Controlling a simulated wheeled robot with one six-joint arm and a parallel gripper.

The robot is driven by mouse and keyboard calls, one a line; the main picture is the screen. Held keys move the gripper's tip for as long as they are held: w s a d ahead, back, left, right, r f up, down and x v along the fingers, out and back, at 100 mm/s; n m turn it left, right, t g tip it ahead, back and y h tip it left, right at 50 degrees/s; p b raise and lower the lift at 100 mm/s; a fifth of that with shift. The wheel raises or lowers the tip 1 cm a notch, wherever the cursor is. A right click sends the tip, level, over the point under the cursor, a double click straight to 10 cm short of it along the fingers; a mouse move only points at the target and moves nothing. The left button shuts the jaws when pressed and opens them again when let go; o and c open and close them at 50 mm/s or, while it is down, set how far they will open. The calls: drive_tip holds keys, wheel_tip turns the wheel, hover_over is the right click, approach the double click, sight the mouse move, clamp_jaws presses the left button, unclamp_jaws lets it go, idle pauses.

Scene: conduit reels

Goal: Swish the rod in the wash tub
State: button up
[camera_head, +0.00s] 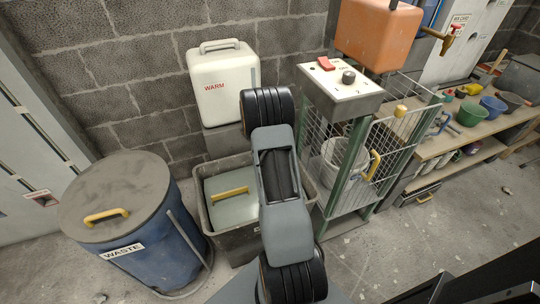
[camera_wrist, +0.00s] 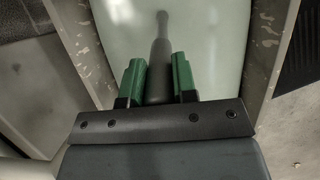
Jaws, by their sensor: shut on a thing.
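My gripper (camera_wrist: 160,80) has green fingers and is shut on a dark grey rod (camera_wrist: 160,52) in the wrist view. The rod points away from me over a pale green surface inside a grey tub (camera_wrist: 262,50). I cannot tell whether its far end touches or enters that surface. In the camera_head view the grey open-topped tub (camera_head: 233,243) stands on the floor, with a yellow handle-like bar (camera_head: 230,193) across the pale green area. My arm covers the tub's right part there and hides the gripper and the rod.
A blue waste barrel (camera_head: 150,250) stands left of the tub. A white WARM box (camera_head: 222,85) is behind it. A wire cage stand with a switch box (camera_head: 340,90) and an orange tank (camera_head: 375,35) is at right. A bench with pots (camera_head: 470,112) lies beyond.

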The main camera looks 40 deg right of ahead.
drive_tip(key=p, duration=0.2)
drive_tip(key=s+p, duration=0.1)
drive_tip(key=p, duration=0.1)
drive_tip(key=shift+s+a, duration=0.1)
drive_tip(key=shift+a, duration=0.15)
idle(3.1)
